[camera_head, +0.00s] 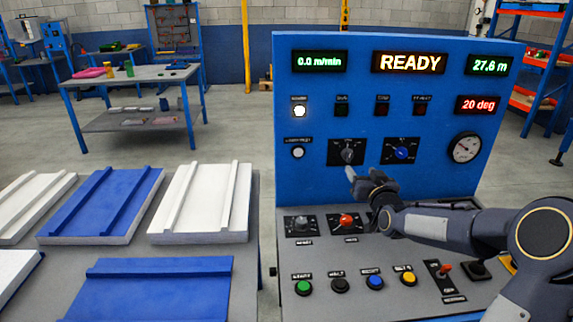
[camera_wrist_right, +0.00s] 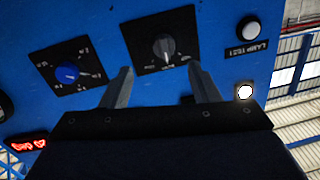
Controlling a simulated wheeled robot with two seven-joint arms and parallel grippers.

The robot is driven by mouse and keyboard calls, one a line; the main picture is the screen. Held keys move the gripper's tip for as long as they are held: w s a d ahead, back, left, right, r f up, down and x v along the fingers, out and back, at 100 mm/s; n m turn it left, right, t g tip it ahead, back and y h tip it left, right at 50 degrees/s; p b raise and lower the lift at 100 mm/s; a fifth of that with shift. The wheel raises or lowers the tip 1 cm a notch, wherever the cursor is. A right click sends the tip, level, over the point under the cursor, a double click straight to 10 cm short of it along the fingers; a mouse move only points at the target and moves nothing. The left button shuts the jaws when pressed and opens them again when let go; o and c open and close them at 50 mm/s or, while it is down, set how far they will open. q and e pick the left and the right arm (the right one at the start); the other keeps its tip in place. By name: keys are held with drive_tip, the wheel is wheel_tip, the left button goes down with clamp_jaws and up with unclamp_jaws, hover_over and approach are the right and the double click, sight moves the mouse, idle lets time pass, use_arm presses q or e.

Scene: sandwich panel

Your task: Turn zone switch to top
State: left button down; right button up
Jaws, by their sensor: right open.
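The upper panel has two rotary switches on black plates: one with a grey knob (camera_head: 347,151) and one with a blue knob (camera_head: 401,153). Their labels are too small to read, so I cannot tell which is marked zone. My right gripper (camera_head: 362,176) is open and empty, just below and in front of the grey-knob switch. In the right wrist view, which is roughly upside down, the grey knob (camera_wrist_right: 163,48) lies ahead between the two spread fingers; contact is not visible. The blue knob (camera_wrist_right: 68,73) is off to the left there. My left gripper is not in view.
The lower desk carries a grey knob (camera_head: 301,223), a red knob (camera_head: 346,221), several coloured push buttons and a red-tipped lever (camera_head: 445,267). A round gauge (camera_head: 464,148) is at the panel's right. Left stands a table with white and blue panels (camera_head: 105,200).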

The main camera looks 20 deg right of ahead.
sight(350, 159)
drive_tip(key=w, duration=0.2)
drive_tip(key=w+p, duration=0.1)
drive_tip(key=w, duration=0.5)
drive_tip(key=shift+d, duration=0.3)
drive_tip(key=shift+w+d+f, duration=0.1)
drive_tip(key=shift+w, duration=0.35)
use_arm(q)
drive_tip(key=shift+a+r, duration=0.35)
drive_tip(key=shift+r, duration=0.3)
use_arm(e)
drive_tip(key=shift+c, duration=0.2)
